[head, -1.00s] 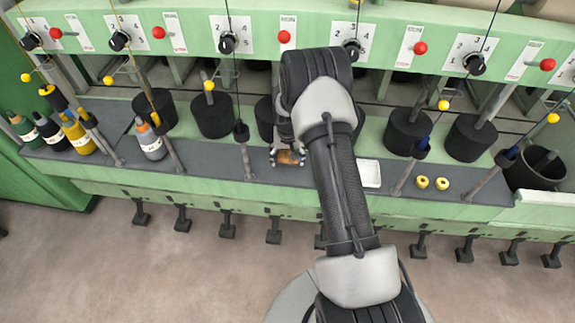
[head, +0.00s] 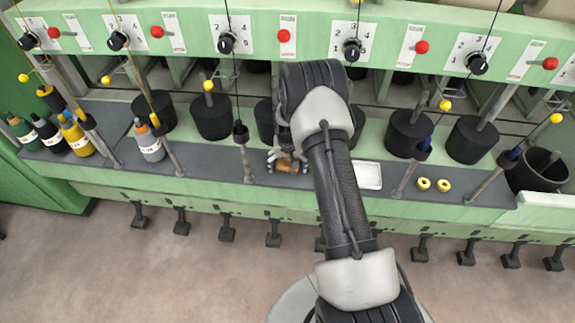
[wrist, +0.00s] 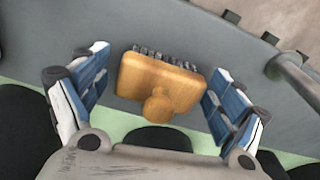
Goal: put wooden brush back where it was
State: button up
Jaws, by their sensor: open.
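The wooden brush (wrist: 160,82) has a tan block, a round knob and dark bristles along one edge. It lies on the grey shelf (wrist: 225,50) of the green machine. In the head view the brush (head: 290,166) is partly covered by my gripper (head: 287,158). In the wrist view my gripper (wrist: 158,92) is open, with one blue-padded finger on either side of the brush. There is a gap at the left finger; the right finger is close to the block, and I cannot tell whether it touches.
A white tray (head: 367,163) and two yellow rings (head: 433,184) are to the right on the shelf. Several bottles (head: 77,138) stand at the left. A grey post (head: 245,160) rises left of the gripper, and black cylinders (head: 211,117) line the back.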

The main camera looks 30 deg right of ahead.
aim_at(288, 167)
notch_tip(288, 167, up, 12)
jog(key=s+p, duration=0.1)
jog(key=p, duration=0.3)
jog(key=shift+s+a+r, duration=0.15)
jog(key=shift+s+a, duration=0.05)
jog(key=shift+a, duration=0.1)
dwell(0.4)
